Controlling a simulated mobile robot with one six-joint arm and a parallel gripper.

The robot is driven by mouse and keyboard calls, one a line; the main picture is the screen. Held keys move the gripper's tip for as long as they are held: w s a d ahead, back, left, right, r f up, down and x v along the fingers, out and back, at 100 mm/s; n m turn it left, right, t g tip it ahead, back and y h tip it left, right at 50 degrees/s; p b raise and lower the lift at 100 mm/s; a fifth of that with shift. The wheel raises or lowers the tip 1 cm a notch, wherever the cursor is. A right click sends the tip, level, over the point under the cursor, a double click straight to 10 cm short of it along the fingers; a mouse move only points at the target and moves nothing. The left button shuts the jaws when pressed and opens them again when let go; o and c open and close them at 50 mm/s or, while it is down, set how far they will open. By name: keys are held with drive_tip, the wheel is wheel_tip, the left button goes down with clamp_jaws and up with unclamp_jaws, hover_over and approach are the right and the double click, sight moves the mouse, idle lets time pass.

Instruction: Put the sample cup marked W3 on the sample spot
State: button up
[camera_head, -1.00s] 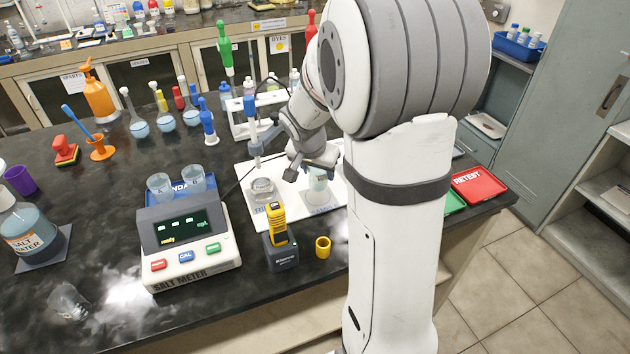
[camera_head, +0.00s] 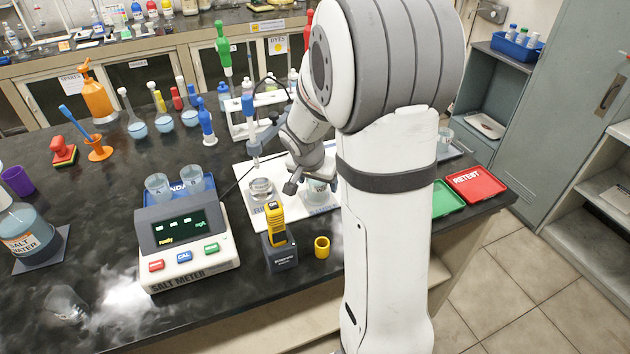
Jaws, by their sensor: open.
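A clear cup (camera_head: 317,193) with a label on which a W shows stands upright on the right part of the white board (camera_head: 256,216). The number on its label is too small to read. It stands at the marked sample area, whose lettering is mostly hidden now. My gripper (camera_head: 306,182) is open at the upper part of this cup. One finger shows at the cup's left; the other side is partly hidden by my arm. I cannot tell whether the fingers touch the cup.
A glass dish (camera_head: 261,190) sits left of the cup. The salt meter (camera_head: 187,245), yellow handheld device (camera_head: 276,223) and yellow ring (camera_head: 322,247) stand in front. Another cup (camera_head: 444,138) stands right of my arm, behind the green tray (camera_head: 447,199) and red RETEST tray (camera_head: 476,184).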

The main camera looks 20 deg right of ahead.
drive_tip(key=shift+r+p, duration=0.25)
drive_tip(key=shift+p, duration=0.05)
drive_tip(key=v, duration=1.1)
drive_tip(key=shift+a+r, duration=0.15)
drive_tip(key=shift+r, duration=0.15)
drive_tip(key=shift+s, duration=0.1)
